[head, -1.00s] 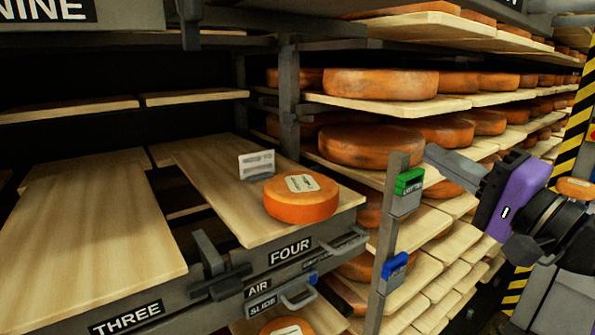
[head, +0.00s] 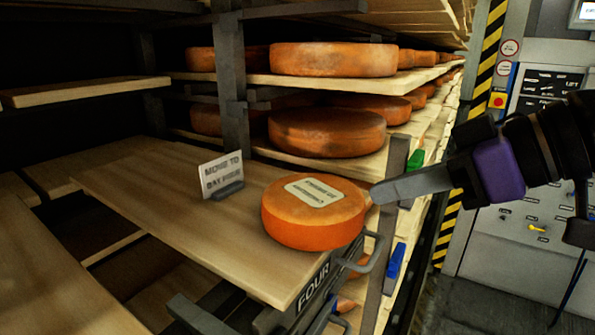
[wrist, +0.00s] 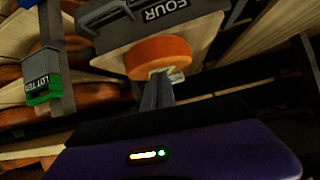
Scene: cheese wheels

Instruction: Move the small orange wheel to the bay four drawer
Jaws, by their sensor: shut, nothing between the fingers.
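A small orange wheel (head: 313,218) with a pale label on top sits flat at the front right corner of the wooden board of the drawer marked FOUR (head: 170,210). A small sign (head: 221,175) reading "MOVE TO BAY FOUR" stands behind it on the board. My gripper (head: 376,192) is shut and empty, its fingertips at the wheel's right side; I cannot tell whether they touch. In the wrist view the wheel (wrist: 158,57) lies just beyond the closed fingers (wrist: 160,76).
A grey upright post (head: 388,200) with green and blue tags stands right of the wheel, close to my gripper. Shelves of larger orange wheels (head: 327,132) are behind. A drawer handle (head: 365,252) sticks out below the wheel. A control panel (head: 535,185) is at right.

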